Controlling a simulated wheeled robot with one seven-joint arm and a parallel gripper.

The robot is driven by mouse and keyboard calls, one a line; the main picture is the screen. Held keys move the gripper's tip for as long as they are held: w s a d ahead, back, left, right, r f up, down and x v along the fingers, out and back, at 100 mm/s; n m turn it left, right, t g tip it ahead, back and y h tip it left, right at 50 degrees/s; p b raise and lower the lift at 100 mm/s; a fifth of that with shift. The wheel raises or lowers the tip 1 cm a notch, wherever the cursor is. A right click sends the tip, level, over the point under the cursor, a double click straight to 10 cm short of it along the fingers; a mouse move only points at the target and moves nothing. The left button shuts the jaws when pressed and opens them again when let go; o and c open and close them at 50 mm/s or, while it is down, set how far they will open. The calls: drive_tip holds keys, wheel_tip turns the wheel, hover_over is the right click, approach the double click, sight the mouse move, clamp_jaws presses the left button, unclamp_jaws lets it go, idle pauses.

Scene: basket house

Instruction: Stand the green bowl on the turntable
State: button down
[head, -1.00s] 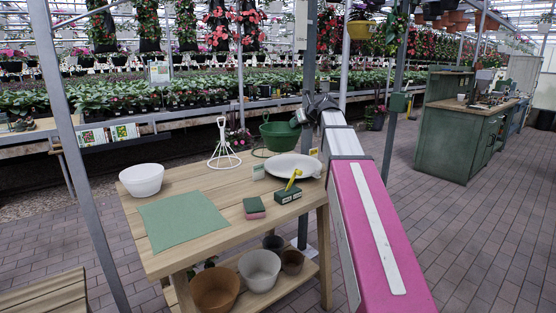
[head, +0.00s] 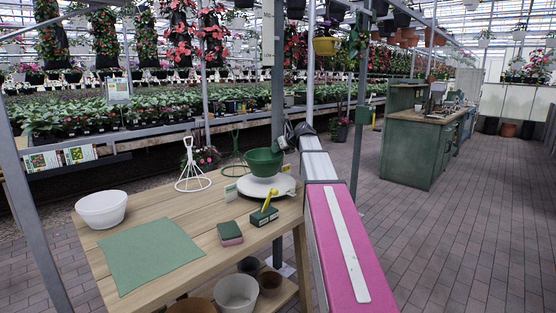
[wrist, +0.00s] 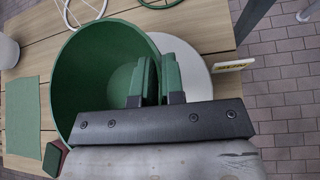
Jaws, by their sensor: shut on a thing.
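The green bowl (head: 264,163) is upright directly over the white turntable (head: 284,186) at the table's right end. I cannot tell whether its base touches the disc. My gripper (head: 286,143) is shut on the bowl's rim at its right side. In the wrist view, the gripper's fingers (wrist: 159,82) pinch the rim, and the bowl (wrist: 85,75) opens toward the camera. The turntable (wrist: 193,65) shows there as a pale disc beyond the bowl, part of it hidden under the bowl.
A white wire stand (head: 191,170) and a green wire stand (head: 235,148) are left of the bowl. A green box with a yellow item (head: 264,215), a sponge (head: 230,233), a green mat (head: 148,255) and a white bowl (head: 101,210) share the table. A metal post (head: 276,95) rises behind.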

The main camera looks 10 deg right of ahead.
drive_tip(key=shift+w+d+f, duration=0.1)
drive_tip(key=shift+d+f, duration=0.1)
drive_tip(key=shift+f, duration=0.95)
drive_tip(key=shift+w+d+f, duration=0.1)
drive_tip(key=shift+d+f, duration=0.05)
drive_tip(key=shift+f, duration=1)
drive_tip(key=c, duration=1.2)
unclamp_jaws()
drive_tip(key=v, duration=1.2)
drive_tip(key=shift+r, duration=0.1)
drive_tip(key=shift+s, duration=0.1)
